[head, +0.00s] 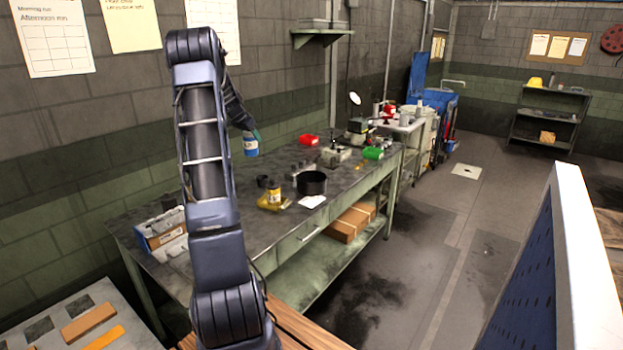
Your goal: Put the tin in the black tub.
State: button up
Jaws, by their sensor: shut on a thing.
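A blue and white tin (251,149) is held in the air above the back part of the workbench, left of its middle. My gripper (247,135) is small in the head view and is shut on the tin from above. The tin looks about upright. The black tub (312,186) stands on the bench, lower and to the right of the tin in the picture. It is round and open at the top. The tin is apart from the tub. My arm hides part of the bench to the left of the tin.
A yellow and black container (273,192) on a yellow cloth and a small dark round thing (263,181) stand left of the tub. A white sheet (312,201) lies in front of it.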

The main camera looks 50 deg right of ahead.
aim_at(313, 172)
jog(key=s+d+m+g, duration=0.3)
jog(key=s+d+m, duration=0.2)
jog(key=s+d, duration=1.45)
notch_tip(313, 172, down, 20)
jog(key=shift+s+r, duration=0.15)
jog(key=shift+r, duration=0.05)
jog(key=o, duration=1.1)
jog(key=shift+f, duration=0.1)
